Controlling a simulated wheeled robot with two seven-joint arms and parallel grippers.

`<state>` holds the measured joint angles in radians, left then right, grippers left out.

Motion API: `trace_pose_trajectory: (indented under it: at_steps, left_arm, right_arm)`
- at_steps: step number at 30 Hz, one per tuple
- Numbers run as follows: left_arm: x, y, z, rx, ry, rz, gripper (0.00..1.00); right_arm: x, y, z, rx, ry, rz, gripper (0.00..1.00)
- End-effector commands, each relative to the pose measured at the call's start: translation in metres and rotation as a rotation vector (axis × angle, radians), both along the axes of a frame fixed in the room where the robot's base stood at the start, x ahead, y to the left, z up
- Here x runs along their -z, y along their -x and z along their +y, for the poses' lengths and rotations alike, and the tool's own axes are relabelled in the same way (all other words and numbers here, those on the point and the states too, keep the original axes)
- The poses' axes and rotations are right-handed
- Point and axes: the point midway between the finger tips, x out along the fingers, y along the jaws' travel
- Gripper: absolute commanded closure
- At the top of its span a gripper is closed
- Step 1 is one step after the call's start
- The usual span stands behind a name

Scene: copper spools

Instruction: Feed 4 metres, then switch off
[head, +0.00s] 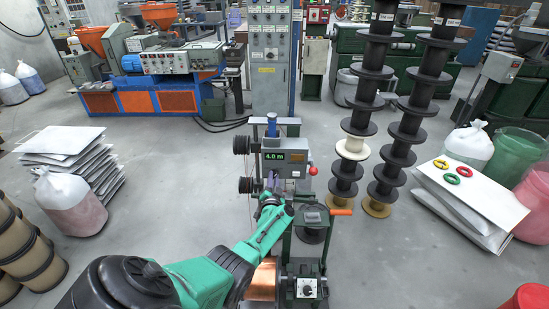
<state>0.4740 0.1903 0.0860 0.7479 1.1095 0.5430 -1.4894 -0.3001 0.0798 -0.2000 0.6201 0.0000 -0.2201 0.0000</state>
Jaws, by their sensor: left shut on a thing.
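The feeding machine (289,143) stands in the middle, and its green display (297,157) reads 4.0 m. A red knob (313,171) sits on the right of the display box. An orange handle (341,212) sticks out to the right lower down. A dial (307,288) is on the front box near the bottom. A copper spool (263,279) is partly hidden by my left arm. My left gripper (269,193) is at the machine below the display, shut on a small part that its own fingers mostly hide. My right gripper is out of view.
Two tall stacks of black spools (372,87) stand right of the machine. White sheets (470,200) with coloured rings lie at the right, and a white sack (70,200) stands at the left.

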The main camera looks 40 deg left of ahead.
Motion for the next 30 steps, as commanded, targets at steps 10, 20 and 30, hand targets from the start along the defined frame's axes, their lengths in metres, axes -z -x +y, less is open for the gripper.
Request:
trace_pose_trajectory:
  at_steps: [10,20,30]
  left_arm:
    - [0.005,0.001,-0.001,-0.001,0.218,-0.162,1.0]
    - [0.004,0.001,-0.001,-0.001,0.919,-0.695,1.0]
    - [0.002,0.0,-0.001,0.0,0.96,-0.726,0.45]
  right_arm:
    - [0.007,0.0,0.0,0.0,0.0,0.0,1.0]
    - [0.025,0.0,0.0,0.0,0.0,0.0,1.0]
    - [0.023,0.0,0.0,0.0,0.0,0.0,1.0]
